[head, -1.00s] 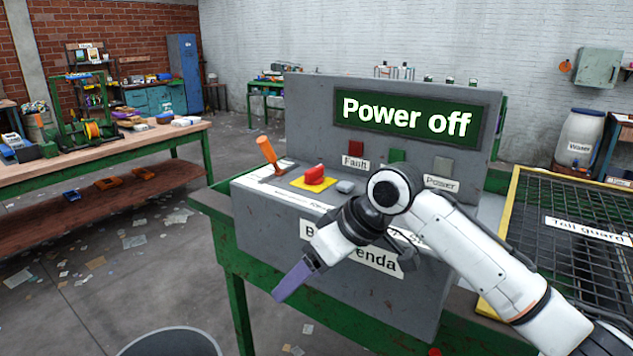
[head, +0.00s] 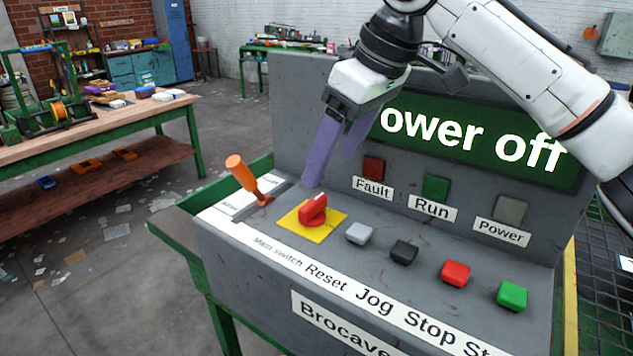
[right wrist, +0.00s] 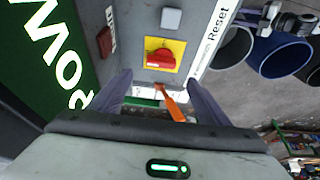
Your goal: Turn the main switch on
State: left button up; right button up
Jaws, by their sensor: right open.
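The main switch is a red rotary knob (head: 313,209) on a yellow square plate (head: 326,234), on the left part of the grey control panel (head: 226,240). It also shows in the right wrist view as a red knob (right wrist: 160,58), ahead of the fingertips. The green display (head: 482,131) reads "Power off", partly covered by my arm. My right gripper (head: 335,168) is open and empty, above and behind the knob, apart from it, with purple fingers pointing down. My left gripper is not in view.
An orange-handled lever (head: 241,174) stands just left of the knob. Reset (head: 359,234), jog (head: 404,251), stop (head: 455,273) and green (head: 512,295) buttons run to the right. Fault (head: 373,168), run (head: 436,188) and power (head: 510,209) lamps sit behind.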

aim_at(313, 201)
jog(key=x, duration=0.7)
jog(key=shift+s+f+p, duration=0.2)
jog(key=shift+p, duration=0.1)
jog(key=shift+a+f, duration=0.15)
jog(key=shift+f, duration=0.2)
jog(key=shift+w+f, duration=0.2)
jog(key=shift+f, duration=0.1)
jog(key=c, duration=1.1)
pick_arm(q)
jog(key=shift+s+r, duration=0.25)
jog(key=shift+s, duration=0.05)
pick_arm(e)
jog(key=shift+o, duration=0.2)
